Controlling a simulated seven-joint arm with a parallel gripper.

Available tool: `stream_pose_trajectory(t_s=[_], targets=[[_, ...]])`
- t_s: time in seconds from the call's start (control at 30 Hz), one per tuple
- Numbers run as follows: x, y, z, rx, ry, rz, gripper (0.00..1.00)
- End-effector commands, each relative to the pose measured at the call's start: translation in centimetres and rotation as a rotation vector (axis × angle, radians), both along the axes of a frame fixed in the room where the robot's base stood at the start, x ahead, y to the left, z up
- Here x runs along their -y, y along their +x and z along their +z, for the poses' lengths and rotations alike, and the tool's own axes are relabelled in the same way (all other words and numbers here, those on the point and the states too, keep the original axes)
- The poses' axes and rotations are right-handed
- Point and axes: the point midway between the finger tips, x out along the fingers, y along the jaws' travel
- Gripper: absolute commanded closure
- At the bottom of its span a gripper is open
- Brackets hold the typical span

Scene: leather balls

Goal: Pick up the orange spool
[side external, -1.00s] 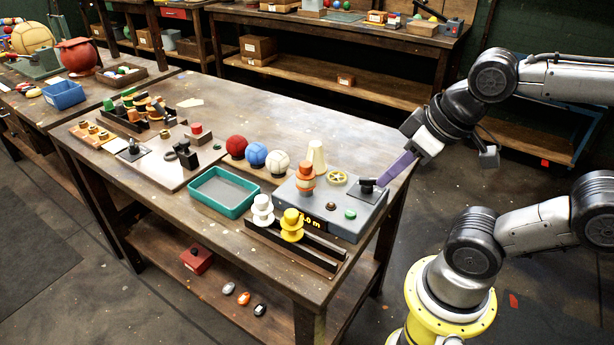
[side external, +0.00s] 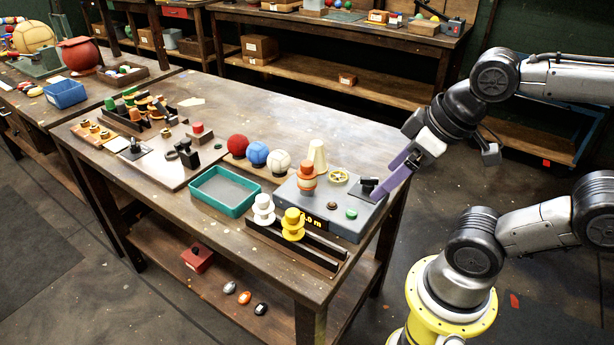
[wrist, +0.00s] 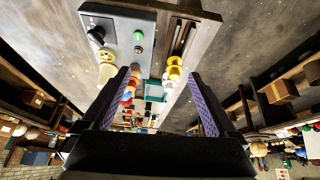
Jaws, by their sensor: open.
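The orange spool (side external: 306,178) stands upright on the grey machine box (side external: 335,216), with a pale band near its middle. In the wrist view the orange spool (wrist: 127,96) shows beside the left finger, which partly covers it. My gripper (side external: 392,178) has purple fingers, open and empty, at the right end of the box near the black lever. It is well to the right of the spool and apart from it. The wrist view shows wide space between the fingers of my gripper (wrist: 160,74).
A cream cone (side external: 317,157) and yellow wheel (side external: 338,177) stand close to the spool. A black lever (side external: 369,187) rises between spool and gripper. White (side external: 263,209) and yellow spools (side external: 293,224) sit on the front rack. A teal tray (side external: 224,190) lies left.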

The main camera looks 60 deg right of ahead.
Motion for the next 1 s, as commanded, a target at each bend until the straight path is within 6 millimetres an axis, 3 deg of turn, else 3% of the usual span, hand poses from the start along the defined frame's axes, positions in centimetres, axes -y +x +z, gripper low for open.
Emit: stream_pose_trajectory(t_s=[0.13, 0.27, 0.5, 0.67, 0.8, 1.0], targets=[[0.0, 0.3, 1.5, -0.001, -0.113, 0.214, 0.06], [0.2, 2.5, 4.0, -0.044, -0.243, 0.475, 0.06], [1.8, 10.0, 6.6, -0.190, -0.404, 0.948, 0.06], [3.6, 15.6, 5.6, -0.285, -0.415, 1.168, 0.06], [5.2, 19.2, 3.4, -0.350, -0.374, 1.231, 0.06], [6.5, 21.0, 0.3, -0.412, -0.311, 1.219, 0.06]])
